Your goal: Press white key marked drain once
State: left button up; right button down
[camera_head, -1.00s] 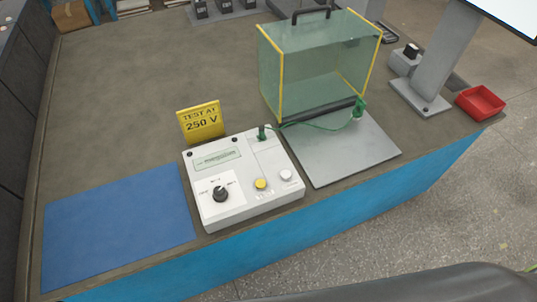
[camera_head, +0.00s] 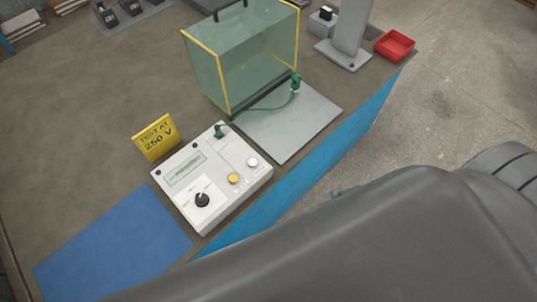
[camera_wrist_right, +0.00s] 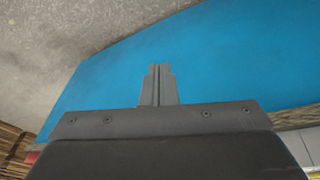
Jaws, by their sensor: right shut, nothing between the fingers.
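The white key (camera_head: 252,162) is a small round button on the right part of the white tester box (camera_head: 205,217), beside a yellow key (camera_head: 233,178). The small labels by the keys are too small to read. My right gripper (camera_wrist_right: 158,68) shows in the right wrist view with its fingers together and empty, in front of the blue side of the bench (camera_wrist_right: 220,55). The tester is not in the wrist view. A dark part of my arm fills the lower right of the head view, apart from the tester. My left gripper is not in view.
A yellow "TEST AT 250 V" sign (camera_head: 156,138) stands behind the tester. A clear yellow-edged guard box (camera_head: 240,55) and a grey plate (camera_head: 295,125) with a green lead stand at the back right. A blue mat (camera_head: 110,245) lies left; a red tray (camera_head: 395,46) is at the far corner.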

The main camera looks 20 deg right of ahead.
notch_tip(320, 180, up, 9)
jog(key=w+a+p, duration=0.2)
notch_tip(320, 180, up, 10)
jog(key=n+t+y+p, duration=0.2)
jog(key=n+y+p, duration=0.1)
jog(key=y, duration=0.6)
send_over(256, 163)
jog(key=shift+f, duration=0.1)
jog(key=shift+f+b, duration=0.15)
jog(key=shift+b, duration=0.2)
notch_tip(256, 163, down, 8)
jog(key=b, duration=0.8)
jog(key=shift+f, duration=0.3)
jog(key=shift+f, duration=0.4)
